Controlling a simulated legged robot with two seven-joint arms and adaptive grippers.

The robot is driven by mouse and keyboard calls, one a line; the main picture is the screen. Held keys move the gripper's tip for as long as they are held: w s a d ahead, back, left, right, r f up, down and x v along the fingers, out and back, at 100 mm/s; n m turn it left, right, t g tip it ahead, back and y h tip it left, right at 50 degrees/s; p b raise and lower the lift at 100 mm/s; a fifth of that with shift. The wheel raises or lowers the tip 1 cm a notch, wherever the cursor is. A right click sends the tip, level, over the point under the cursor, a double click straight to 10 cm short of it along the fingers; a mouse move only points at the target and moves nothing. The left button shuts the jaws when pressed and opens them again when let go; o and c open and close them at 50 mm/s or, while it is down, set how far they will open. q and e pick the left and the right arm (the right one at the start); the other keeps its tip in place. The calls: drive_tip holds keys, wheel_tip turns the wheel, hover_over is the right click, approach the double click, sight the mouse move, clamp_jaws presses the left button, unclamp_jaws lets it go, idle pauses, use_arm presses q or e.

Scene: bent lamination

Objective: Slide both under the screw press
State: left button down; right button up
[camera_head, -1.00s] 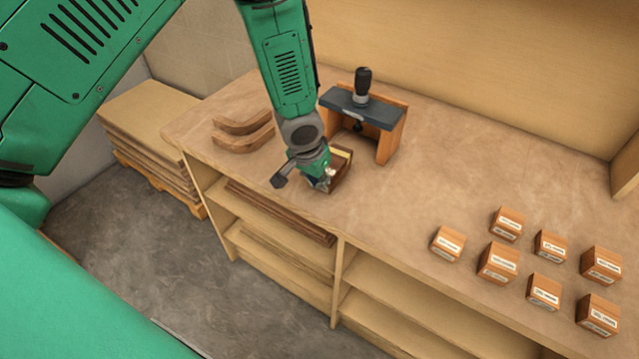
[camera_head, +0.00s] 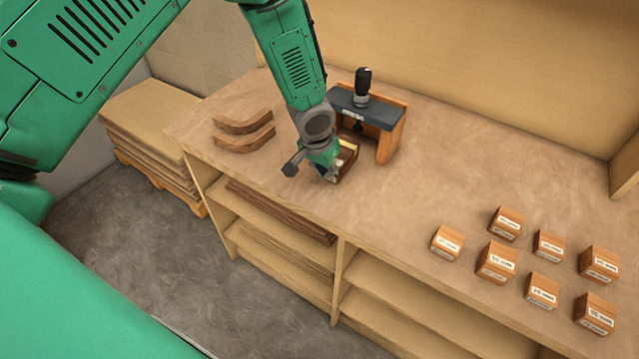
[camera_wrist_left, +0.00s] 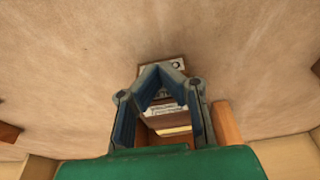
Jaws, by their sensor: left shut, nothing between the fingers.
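The screw press (camera_head: 366,108) stands on the bench, with a dark crossbeam, wooden side legs and a black knob on top. A small dark brown block with a pale yellow strip (camera_head: 348,153) sits at its near left opening. It also shows in the wrist view, with its pale strip (camera_wrist_left: 174,131) between the fingers. My left gripper (camera_head: 329,178) points down at the block's near side, shut and holding nothing; its fingertips show in the wrist view (camera_wrist_left: 160,68). It partly hides the block, so I cannot tell how far under the beam it reaches. My right gripper is not in view.
Two curved wooden pieces (camera_head: 244,133) lie on the bench, left of the press. Several labelled wooden blocks (camera_head: 497,260) stand at the right. The bench top (camera_head: 410,190) between them and the press is clear. Stacked boards (camera_head: 150,120) stand left of the bench.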

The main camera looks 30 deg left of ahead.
sight(343, 148)
use_arm(q)
drive_tip(key=shift+w+d, duration=0.15)
drive_tip(key=shift+w, duration=1.75)
drive_tip(key=shift+w+d+b, duration=0.1)
drive_tip(key=shift+w+b, duration=0.3)
drive_tip(key=shift+w, duration=0.9)
drive_tip(key=shift+w+d+b, duration=0.1)
drive_tip(key=shift+w+b, duration=0.4)
drive_tip(key=shift+w, duration=0.7)
drive_tip(key=shift+s+a+p, duration=0.2)
drive_tip(key=shift+s+p, duration=0.8)
drive_tip(key=shift+s, duration=0.95)
drive_tip(key=p+v, duration=0.2)
drive_tip(key=v, duration=0.1)
drive_tip(key=p+v, duration=0.2)
drive_tip(key=shift+s+r+p, duration=0.3)
drive_tip(key=shift+s+p, duration=0.05)
drive_tip(key=shift+p, duration=0.05)
drive_tip(key=shift+s+v, duration=0.2)
drive_tip(key=shift+v, duration=1.15)
